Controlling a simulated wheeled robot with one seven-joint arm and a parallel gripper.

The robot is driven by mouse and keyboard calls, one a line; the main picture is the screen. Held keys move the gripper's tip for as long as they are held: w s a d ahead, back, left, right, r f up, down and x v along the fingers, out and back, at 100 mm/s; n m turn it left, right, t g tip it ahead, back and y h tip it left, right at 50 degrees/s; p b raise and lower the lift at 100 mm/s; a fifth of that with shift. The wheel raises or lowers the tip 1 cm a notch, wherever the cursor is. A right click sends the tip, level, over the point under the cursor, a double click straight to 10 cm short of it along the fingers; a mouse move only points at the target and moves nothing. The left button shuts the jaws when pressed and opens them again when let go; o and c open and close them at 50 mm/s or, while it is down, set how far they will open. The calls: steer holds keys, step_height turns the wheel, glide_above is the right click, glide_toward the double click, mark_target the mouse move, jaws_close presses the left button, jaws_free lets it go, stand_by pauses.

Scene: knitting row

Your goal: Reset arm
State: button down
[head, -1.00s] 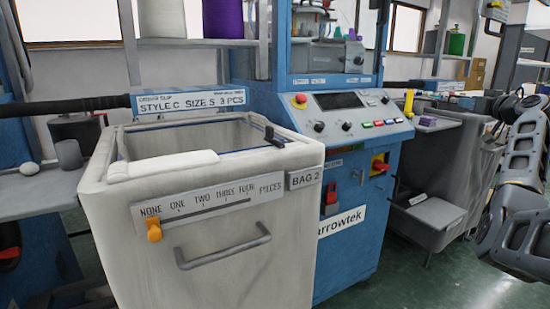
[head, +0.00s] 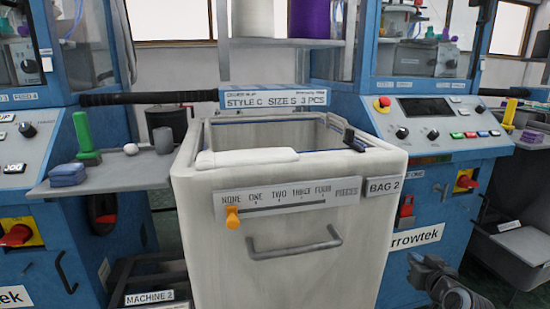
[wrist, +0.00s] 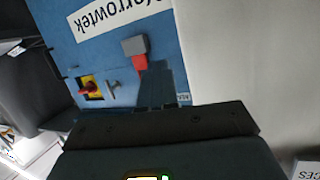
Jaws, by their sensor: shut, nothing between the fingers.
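My gripper (wrist: 160,85) shows in the wrist view with its dark fingers together and nothing between them. Behind it are the blue machine front (wrist: 60,35) with a white label, a red part beside the fingertips, and a pale surface on the right. I cannot tell whether the fingers touch anything. In the head view, part of my dark arm (head: 440,282) shows low on the right, in front of the blue machine (head: 440,190).
A pale bin (head: 285,240) labelled BAG 2 stands in the centre, with an orange slider (head: 232,216) at the NONE end and a handle on its front.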

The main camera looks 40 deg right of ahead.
steer(key=s+a+f+n+t+y, duration=0.15)
steer(key=s+a, duration=0.25)
steer(key=a, duration=0.9)
steer(key=s+a+f+n+y, duration=0.1)
steer(key=s+a+f+n, duration=0.15)
steer(key=a, duration=1.05)
steer(key=s+a+r+n+y, duration=0.2)
steer(key=s+a+r+y, duration=0.1)
steer(key=s+a, duration=0.5)
steer(key=s+a+r+n+t+y, duration=0.2)
steer(key=s+a+r+n+y, duration=0.15)
steer(key=s+a+r, duration=0.6)
step_height(320, 180, up, 14)
steer(key=p, duration=1.3)
steer(key=shift+w, duration=0.2)
steer(key=shift+d+f+m, duration=0.1)
steer(key=shift+f+m, duration=0.05)
steer(key=shift+m, duration=0.1)
